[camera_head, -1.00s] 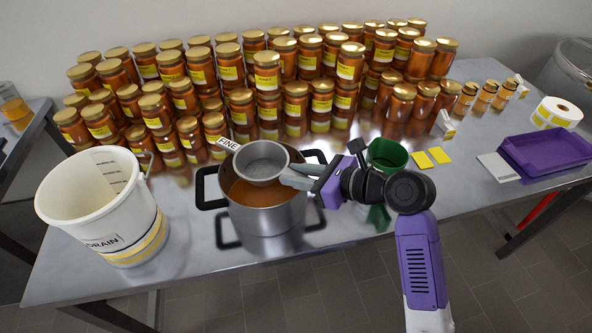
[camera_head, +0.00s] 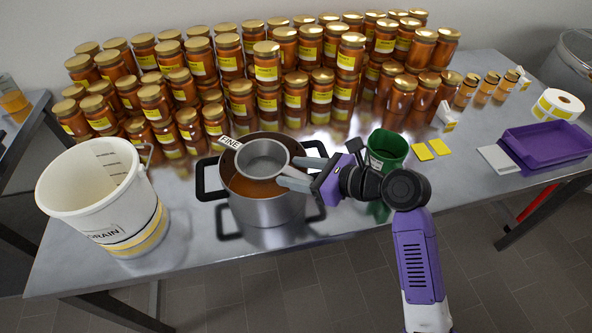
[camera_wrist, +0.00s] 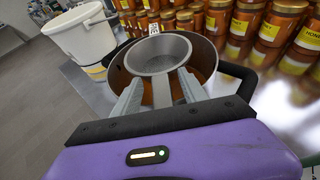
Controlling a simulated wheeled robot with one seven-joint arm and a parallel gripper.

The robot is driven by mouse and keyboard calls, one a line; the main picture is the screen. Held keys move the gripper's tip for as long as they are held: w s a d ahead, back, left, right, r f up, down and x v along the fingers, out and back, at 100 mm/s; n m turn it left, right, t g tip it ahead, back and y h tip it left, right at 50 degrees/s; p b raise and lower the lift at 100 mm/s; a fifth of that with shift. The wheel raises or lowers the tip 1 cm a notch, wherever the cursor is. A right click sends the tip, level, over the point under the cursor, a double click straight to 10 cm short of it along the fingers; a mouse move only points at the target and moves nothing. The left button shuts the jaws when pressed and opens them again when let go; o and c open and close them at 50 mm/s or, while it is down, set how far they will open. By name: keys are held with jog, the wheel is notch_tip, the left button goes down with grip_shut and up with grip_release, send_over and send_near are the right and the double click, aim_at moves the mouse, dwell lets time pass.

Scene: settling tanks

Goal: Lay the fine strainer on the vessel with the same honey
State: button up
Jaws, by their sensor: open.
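The fine strainer (camera_head: 262,170), a grey metal bowl with a "FINE" tag (camera_head: 230,142), sits over the mouth of a steel pot (camera_head: 268,212) holding amber honey. It looks roughly level, towards the pot's far side; whether it rests on the rim is hard to tell. In the wrist view the strainer (camera_wrist: 160,50) lies just ahead of my gripper (camera_wrist: 159,88). The gripper's fingers are apart, with the strainer's narrow handle (camera_wrist: 161,92) between them. In the head view my gripper (camera_head: 286,176) reaches in from the right, over the pot's rim.
A white bucket (camera_head: 95,190) marked "DRAIN" stands left of the pot. A green container (camera_head: 388,150) stands close behind my wrist. Rows of honey jars (camera_head: 265,75) fill the back. Yellow cards (camera_head: 431,150), a label roll (camera_head: 558,104) and a purple tray (camera_head: 548,148) are at the right.

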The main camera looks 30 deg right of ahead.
jog(key=v, duration=0.7)
jog(key=shift+s+d, duration=0.2)
jog(key=shift+s, duration=0.1)
jog(key=shift+r, duration=0.15)
